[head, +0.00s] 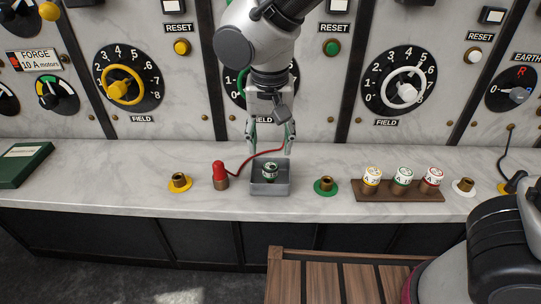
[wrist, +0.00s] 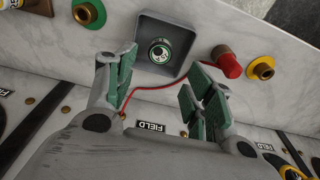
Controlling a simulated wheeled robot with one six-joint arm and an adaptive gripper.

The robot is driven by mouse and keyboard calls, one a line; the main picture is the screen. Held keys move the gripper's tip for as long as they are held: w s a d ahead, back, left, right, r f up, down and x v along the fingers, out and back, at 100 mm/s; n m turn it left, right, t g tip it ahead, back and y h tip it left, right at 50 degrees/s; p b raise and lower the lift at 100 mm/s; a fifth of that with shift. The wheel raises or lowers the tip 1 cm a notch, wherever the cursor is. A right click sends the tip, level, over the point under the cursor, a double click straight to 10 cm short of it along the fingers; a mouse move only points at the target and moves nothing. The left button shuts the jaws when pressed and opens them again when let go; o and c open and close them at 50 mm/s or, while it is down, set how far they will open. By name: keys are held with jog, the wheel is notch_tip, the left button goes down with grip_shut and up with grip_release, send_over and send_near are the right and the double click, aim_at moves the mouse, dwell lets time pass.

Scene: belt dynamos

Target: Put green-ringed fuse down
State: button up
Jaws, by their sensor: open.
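The green-ringed fuse (head: 269,171) stands in a small grey tray (head: 270,189) on the marble counter. In the wrist view the fuse (wrist: 160,51) shows its round top inside the tray (wrist: 182,26). My gripper (head: 270,150) is above and just behind the tray, pointing down. Its green-padded fingers (wrist: 160,88) are wide apart with nothing between them, and the fuse is clear of both.
A red-topped plug (head: 220,172) with a red cord stands left of the tray. Yellow (head: 180,182), green (head: 326,186) and white (head: 463,187) sockets sit along the counter. A wooden rack (head: 399,191) holds three fuses at the right. The dial panel rises behind.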

jog(key=r, duration=0.3)
jog(key=shift+s, duration=0.2)
jog(key=w+d+r, duration=0.2)
jog(key=d+r, duration=0.1)
jog(key=d, duration=0.9)
jog(key=w+d+r, duration=0.2)
jog(key=d+r, duration=0.1)
jog(key=d, duration=0.9)
jog(key=s+d+t, duration=0.1)
jog(key=s+d, duration=0.4)
jog(key=d, duration=0.3)
jog(key=s+d+t, duration=0.1)
jog(key=s+d, duration=0.4)
jog(key=d, duration=0.4)
jog(key=shift+s+r+m, duration=0.2)
jog(key=shift+r+m, duration=0.1)
jog(key=shift+r, duration=0.05)
